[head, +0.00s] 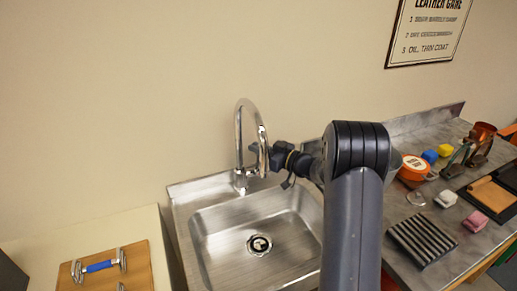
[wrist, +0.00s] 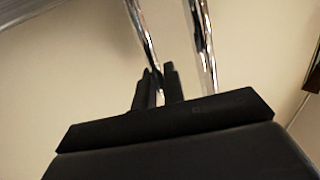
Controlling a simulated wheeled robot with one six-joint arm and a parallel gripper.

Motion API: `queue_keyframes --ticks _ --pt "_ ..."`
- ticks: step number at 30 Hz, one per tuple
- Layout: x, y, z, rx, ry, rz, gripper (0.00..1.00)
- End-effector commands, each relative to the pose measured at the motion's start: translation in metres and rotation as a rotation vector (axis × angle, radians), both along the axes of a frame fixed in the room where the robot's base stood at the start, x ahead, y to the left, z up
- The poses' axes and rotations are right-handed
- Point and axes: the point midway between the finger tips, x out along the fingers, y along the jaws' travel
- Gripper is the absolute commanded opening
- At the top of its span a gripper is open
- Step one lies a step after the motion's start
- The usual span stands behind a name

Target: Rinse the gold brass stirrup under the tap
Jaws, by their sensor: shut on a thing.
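The tap (head: 239,140) is a tall chrome arch behind the sink. No water shows under its spout. My gripper (head: 264,158) is at the downward end of the arch. In the wrist view the fingers (wrist: 156,88) are shut on a narrow chrome piece of the tap (wrist: 142,32), which runs down between them. A second chrome bar (wrist: 202,45) stands to the right, apart from the fingers. I cannot make out a gold brass stirrup in the gripper. A brass-coloured thing (head: 510,131) is cut off at the right edge; I cannot tell if it is the stirrup.
The steel sink (head: 221,248) is empty, with a dark drain. A board (head: 139,260) with a blue-barred metal piece (head: 100,266) lies at left. The right counter holds an orange tin (head: 413,167), a striped dark mat (head: 422,238), a pink block (head: 475,221) and other small items.

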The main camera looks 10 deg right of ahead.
Motion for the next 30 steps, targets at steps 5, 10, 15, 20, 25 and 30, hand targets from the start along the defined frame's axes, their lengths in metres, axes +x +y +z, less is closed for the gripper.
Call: queue_keyframes --ticks 5,10,15,20,25,30 --pt "-0.0001 -0.0001 0.0000 0.000 0.000 0.000 0.00" --pt "-0.0001 -0.0002 -0.0004 0.000 0.000 0.000 0.00" --pt "-0.0001 -0.0009 -0.0046 0.002 -0.012 -0.001 0.00" --pt "-0.0004 -0.0020 -0.0061 0.006 -0.035 -0.003 0.00" --pt "-0.0014 -0.0031 -0.0058 0.010 -0.057 -0.006 0.00" --pt "-0.0033 -0.0039 -0.0055 0.015 -0.080 -0.007 0.00"
